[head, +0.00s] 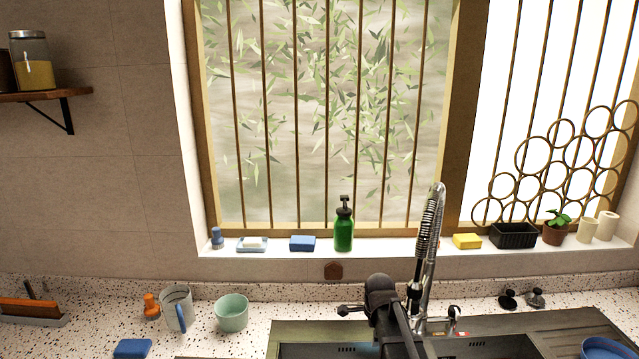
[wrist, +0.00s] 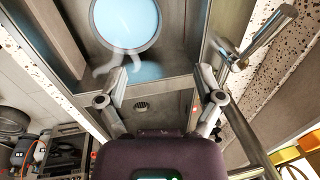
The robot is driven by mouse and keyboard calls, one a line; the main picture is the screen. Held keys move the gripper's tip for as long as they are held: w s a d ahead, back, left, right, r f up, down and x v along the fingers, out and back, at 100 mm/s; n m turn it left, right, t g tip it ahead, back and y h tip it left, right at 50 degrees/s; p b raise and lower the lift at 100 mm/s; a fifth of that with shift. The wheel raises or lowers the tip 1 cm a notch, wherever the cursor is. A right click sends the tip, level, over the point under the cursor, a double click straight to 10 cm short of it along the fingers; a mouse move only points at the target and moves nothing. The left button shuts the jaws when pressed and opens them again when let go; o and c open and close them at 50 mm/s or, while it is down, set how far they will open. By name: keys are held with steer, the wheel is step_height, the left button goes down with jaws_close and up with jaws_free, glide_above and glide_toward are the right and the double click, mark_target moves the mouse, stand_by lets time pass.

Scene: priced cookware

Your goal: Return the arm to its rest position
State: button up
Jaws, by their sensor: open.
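My gripper (wrist: 160,76) shows in the wrist view with its two fingers spread wide apart. Nothing is between the fingers. It is over the grey metal sink (wrist: 150,92), whose drain shows between the fingers. A round light-blue dish (wrist: 126,22) lies beyond the fingertips, apart from them. In the head view a dark part of my arm rises in front of the sink (head: 300,335) at the bottom centre; the fingers cannot be made out there.
A tall chrome spring faucet (head: 428,250) stands right beside my arm. A mint cup (head: 231,312), a grey mug (head: 177,308) and a blue sponge (head: 132,348) are on the speckled counter to the left. A green soap bottle (head: 344,228) stands on the windowsill. A blue bowl (head: 606,348) is at lower right.

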steer(key=s+d+f+n+g+b, duration=0.1)
steer(key=s+f+n+b, duration=0.1)
steer(key=s+n, duration=0.7)
steer(key=s+f+n+g+b, duration=0.1)
steer(key=s+f+n+b, duration=0.1)
steer(key=s+n, duration=0.6)
steer(key=shift+s+d+f+n, duration=0.25)
steer(key=shift+s+d+n, duration=0.15)
steer(key=shift+n, duration=0.2)
steer(key=shift+w+f, duration=0.1)
stand_by(0.4)
